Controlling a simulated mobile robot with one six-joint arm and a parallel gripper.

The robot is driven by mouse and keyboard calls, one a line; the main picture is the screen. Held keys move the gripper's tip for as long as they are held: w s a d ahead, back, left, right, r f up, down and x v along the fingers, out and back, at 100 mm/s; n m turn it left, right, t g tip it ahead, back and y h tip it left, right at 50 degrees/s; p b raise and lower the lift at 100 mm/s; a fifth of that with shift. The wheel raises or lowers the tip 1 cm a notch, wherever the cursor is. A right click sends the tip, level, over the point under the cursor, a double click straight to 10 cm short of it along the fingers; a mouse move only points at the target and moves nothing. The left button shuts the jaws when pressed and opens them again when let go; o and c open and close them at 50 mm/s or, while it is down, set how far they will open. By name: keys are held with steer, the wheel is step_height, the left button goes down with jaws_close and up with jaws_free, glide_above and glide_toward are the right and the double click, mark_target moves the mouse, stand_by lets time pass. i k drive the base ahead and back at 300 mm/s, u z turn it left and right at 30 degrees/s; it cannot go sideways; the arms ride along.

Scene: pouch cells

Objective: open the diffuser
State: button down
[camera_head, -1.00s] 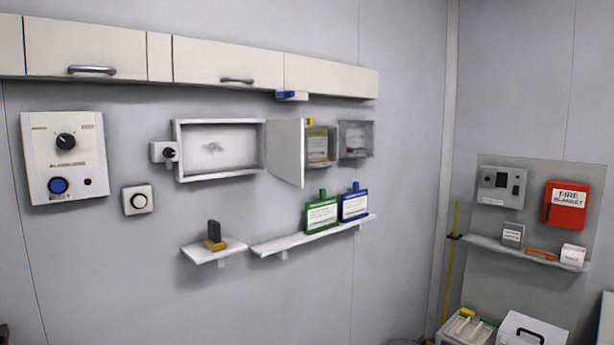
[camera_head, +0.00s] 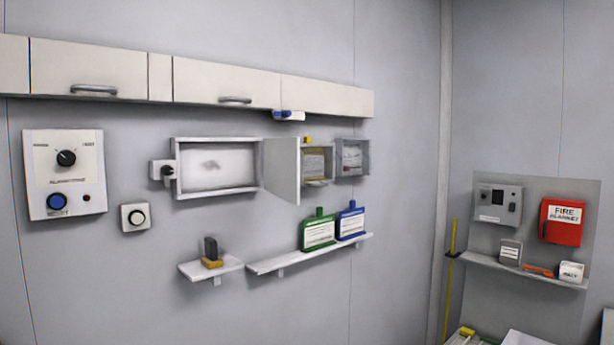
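No object in view is labelled as the diffuser, so I cannot tell which one it is. A shallow white wall box (camera_head: 174,185) stands open, with its door panel (camera_head: 283,170) swung out on the right side. A faint grey mark shows on its back. A small white fitting with a dark knob (camera_head: 167,172) sits at its left edge. Right of the door are a small box with yellowish contents (camera_head: 316,165), partly hidden by the door, and a grey-framed box (camera_head: 352,158). My gripper is not in view.
Cabinets (camera_head: 225,77) run above. Below, a small shelf (camera_head: 226,268) holds a dark and yellow block; a longer shelf (camera_head: 282,260) holds green and blue bottles. A red fire blanket box (camera_head: 562,221) hangs at right.

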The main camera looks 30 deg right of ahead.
mark_target(283, 159)
steer(key=k, duration=0.95)
steer(key=u, duration=0.75)
steer(key=i, duration=0.8)
steer(key=z, duration=0.1)
